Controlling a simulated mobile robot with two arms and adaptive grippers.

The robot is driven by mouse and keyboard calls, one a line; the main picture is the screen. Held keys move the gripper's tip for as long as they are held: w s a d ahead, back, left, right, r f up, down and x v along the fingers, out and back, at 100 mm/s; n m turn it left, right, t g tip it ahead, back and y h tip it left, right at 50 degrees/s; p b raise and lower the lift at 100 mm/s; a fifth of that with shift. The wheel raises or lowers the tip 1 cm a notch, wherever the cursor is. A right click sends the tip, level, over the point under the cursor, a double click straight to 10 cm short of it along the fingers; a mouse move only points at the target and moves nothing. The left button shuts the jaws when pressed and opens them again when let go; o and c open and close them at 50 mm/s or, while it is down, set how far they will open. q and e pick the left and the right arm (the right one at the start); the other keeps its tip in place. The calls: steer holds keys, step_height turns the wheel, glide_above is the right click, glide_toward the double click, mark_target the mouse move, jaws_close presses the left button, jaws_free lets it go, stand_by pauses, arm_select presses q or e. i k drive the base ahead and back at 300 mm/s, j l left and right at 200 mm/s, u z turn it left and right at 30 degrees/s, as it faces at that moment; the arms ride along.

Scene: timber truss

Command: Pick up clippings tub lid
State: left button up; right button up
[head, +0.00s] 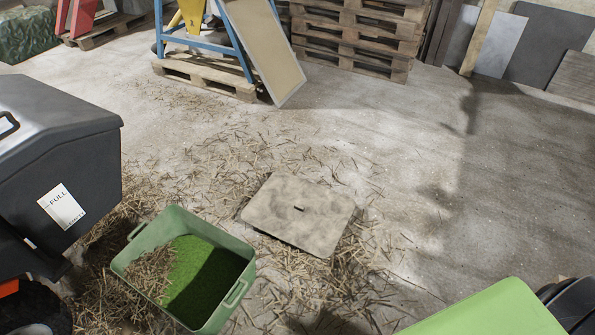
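The green clippings tub (228,302) stands open, with bright green clippings and some dry straw inside. Neither of my grippers is in view.
A dark grey box (68,150) with a "FULL" label stands close on the left. A light green surface (490,312) fills the lower right corner. Pallets (360,40) and a blue-framed stand (235,45) are at the back. The floor right of the lid is mostly clear.

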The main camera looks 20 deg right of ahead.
mark_target(311, 218)
steer(key=z, duration=0.7)
steer(key=u, duration=1.25)
steer(key=z, duration=1.25)
steer(key=i+l+z, duration=0.65)
steer(key=i, duration=0.2)
steer(key=i+l+z, duration=0.25)
steer(key=i+z, duration=0.15)
steer(key=i, duration=0.55)
steer(key=i+z, duration=0.4)
steer(key=i, duration=0.55)
steer(key=i+j+u, duration=0.1)
steer(key=i+u, duration=0.55)
steer(key=u, duration=0.15)
steer(key=i+l+u, duration=0.1)
steer(key=i+u, duration=0.25)
steer(key=i+l+u, duration=0.15)
steer(key=u, duration=0.25)
steer(key=i+l, duration=0.05)
steer(key=i, duration=0.05)
